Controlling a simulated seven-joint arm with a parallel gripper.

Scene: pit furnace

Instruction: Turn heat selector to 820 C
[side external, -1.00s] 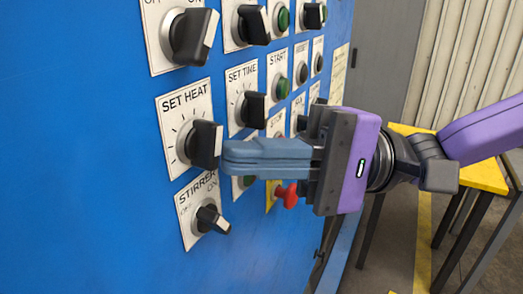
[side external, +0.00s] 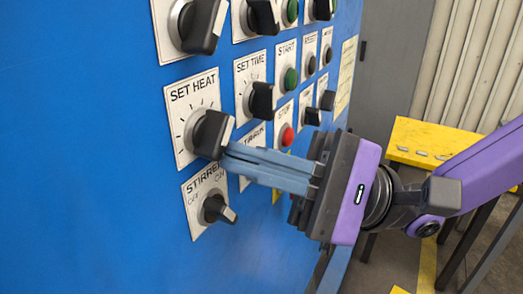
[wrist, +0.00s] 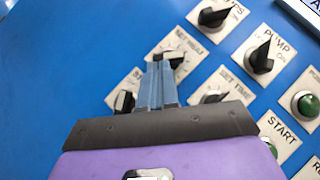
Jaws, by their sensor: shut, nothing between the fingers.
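The heat selector is a black knob (side external: 211,134) on the white SET HEAT plate (side external: 177,107), with tick marks around it. Its grip slants from upper right to lower left; I cannot read any temperature value. My gripper (side external: 228,158) is shut and empty, with its blue-grey fingertips at the knob's lower right edge, touching or very close. In the wrist view the shut fingers (wrist: 157,68) reach the SET HEAT knob (wrist: 173,59) and hide part of it and its dial.
The STIRRER knob (side external: 217,209) is just below, and the SET TIME knob (side external: 261,99) is to the upper right. A red STOP button (side external: 287,136) is behind the fingers. A yellow table (side external: 415,140) stands behind my arm. The blue panel on the left is clear.

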